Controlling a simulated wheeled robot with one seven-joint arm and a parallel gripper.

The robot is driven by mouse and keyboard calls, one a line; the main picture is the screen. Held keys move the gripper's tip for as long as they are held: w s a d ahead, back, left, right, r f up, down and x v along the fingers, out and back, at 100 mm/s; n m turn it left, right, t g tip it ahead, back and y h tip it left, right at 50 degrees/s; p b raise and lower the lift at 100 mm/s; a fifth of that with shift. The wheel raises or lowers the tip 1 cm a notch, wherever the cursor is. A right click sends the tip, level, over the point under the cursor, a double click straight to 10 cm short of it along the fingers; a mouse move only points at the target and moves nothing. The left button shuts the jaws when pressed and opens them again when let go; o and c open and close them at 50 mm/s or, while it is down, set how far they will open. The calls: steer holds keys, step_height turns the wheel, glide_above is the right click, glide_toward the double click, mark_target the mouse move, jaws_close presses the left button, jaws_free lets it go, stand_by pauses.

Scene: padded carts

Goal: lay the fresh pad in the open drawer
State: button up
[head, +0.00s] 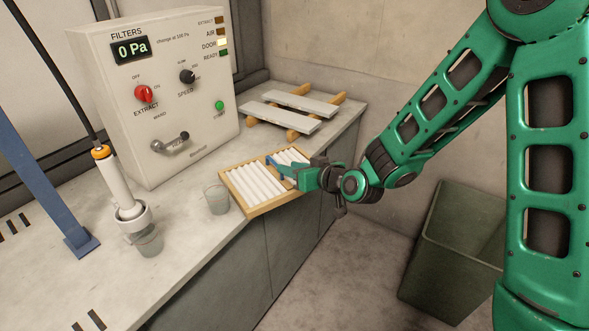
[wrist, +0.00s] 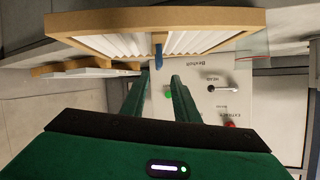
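The pad (head: 262,184) is a wood-framed panel with white pleats and a blue tab. It is at the counter's front edge, its near right corner past that edge; I cannot tell if it touches the counter. It also shows across the top of the wrist view (wrist: 160,18). My gripper (head: 294,175) is at the pad's right side. In the wrist view, a gap shows between its green fingers (wrist: 161,78), with the blue tab (wrist: 158,55) close to their tips, apart from both. I cannot make out an open drawer.
A control box (head: 160,100) reading 0 Pa stands behind the pad. A clear cup (head: 217,199) is just left of the pad. White slats on wooden rails (head: 300,104) lie at the back. A green bin (head: 450,255) stands on the floor at right. A corded white tool (head: 117,185) stands at left.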

steer(key=shift+v, duration=1.25)
steer(key=shift+d, duration=0.15)
